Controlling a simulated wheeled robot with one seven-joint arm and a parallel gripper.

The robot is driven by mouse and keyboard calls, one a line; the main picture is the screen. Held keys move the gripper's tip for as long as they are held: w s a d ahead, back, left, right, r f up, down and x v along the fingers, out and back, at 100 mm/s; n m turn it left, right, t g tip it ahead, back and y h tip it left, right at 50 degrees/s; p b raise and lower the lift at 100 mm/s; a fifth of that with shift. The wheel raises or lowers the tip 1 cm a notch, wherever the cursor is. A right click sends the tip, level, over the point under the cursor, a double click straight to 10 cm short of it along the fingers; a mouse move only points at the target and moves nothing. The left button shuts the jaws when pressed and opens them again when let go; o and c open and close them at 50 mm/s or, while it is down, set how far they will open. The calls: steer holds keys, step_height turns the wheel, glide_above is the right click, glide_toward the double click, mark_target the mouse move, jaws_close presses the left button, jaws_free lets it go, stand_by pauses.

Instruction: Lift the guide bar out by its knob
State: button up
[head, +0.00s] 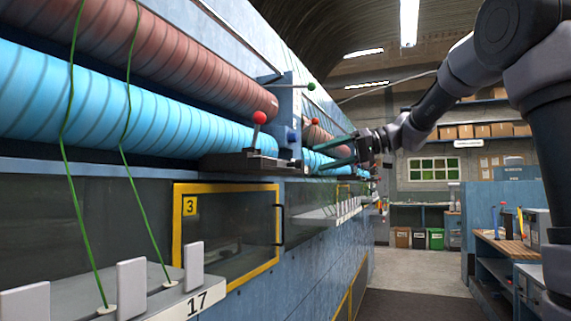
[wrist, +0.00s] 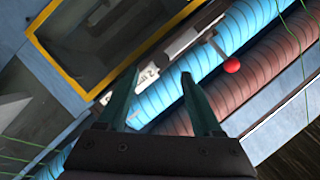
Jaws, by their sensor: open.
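A red ball knob (head: 259,117) stands on a short stem above a dark guide bar (head: 250,161) at the front of the blue roller. A second, smaller red knob (head: 315,121) shows farther along the machine. My gripper (head: 318,157) is open and empty, to the right of the nearer knob, its fingers pointing left toward the machine. In the wrist view, one red knob (wrist: 231,65) on a grey stem lies over the rollers, right of and beyond my fingertips (wrist: 160,73). I cannot tell which knob that is. Nothing is between the fingers.
The blue roller (head: 120,110) and brown roller (head: 190,55) run along the machine. A green knob (head: 311,86) and a blue knob (head: 292,135) sit by the blue upright. Green strands (head: 70,110) hang at the left. A yellow-framed window (head: 228,235) is below. The aisle floor (head: 412,265) is clear.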

mark_target(303, 163)
steer(key=x, duration=0.5)
steer(key=shift+s+a, duration=0.1)
steer(key=shift+a, duration=0.05)
steer(key=shift+c, duration=0.4)
steer(key=shift+r, duration=0.1)
jaws_close()
